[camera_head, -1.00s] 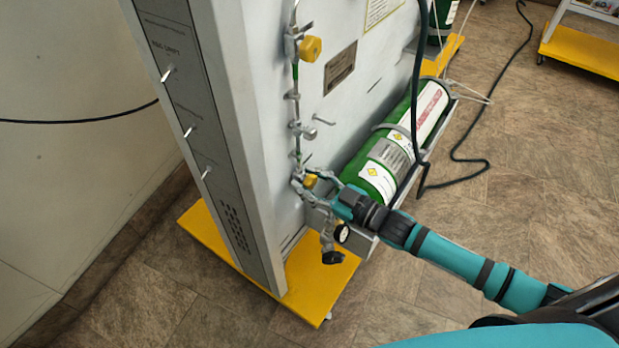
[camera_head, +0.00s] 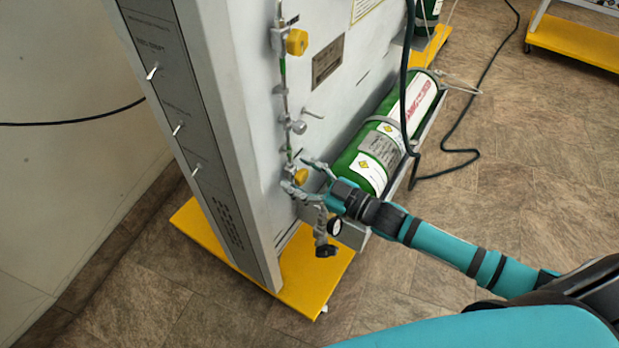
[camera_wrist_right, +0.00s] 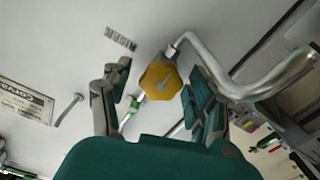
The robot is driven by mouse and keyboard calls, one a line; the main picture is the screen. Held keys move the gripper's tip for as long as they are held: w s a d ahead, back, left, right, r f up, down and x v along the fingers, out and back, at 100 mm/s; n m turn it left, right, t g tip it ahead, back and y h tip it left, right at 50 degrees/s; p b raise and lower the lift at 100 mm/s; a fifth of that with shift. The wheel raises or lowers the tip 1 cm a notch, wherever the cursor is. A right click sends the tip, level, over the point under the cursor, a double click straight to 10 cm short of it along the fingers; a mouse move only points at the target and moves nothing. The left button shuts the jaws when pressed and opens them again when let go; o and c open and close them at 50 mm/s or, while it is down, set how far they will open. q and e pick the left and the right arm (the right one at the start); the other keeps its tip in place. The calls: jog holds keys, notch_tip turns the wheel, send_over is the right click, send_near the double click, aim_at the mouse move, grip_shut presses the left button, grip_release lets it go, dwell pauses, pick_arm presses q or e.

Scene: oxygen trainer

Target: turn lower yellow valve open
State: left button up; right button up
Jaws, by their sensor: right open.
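The lower yellow valve (camera_head: 301,176) sits low on the pipe line of the grey panel (camera_head: 330,130). In the right wrist view its yellow knob (camera_wrist_right: 160,77) lies between the two fingers, with a pointer mark on its face. My right gripper (camera_head: 304,174) is open around the knob, one finger on each side; in the right wrist view (camera_wrist_right: 162,98) gaps show between both fingers and the knob. The upper yellow valve (camera_head: 297,42) is higher on the same pipe. My left gripper is not in view.
A green gas cylinder (camera_head: 385,140) lies strapped beside the panel, just behind my right gripper. A black-knobbed fitting with a gauge (camera_head: 334,227) hangs below the valve. A curved metal pipe (camera_wrist_right: 235,85) passes close to one finger. A black hose (camera_head: 406,90) hangs near the cylinder.

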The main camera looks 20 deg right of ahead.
jog(key=v, duration=1.2)
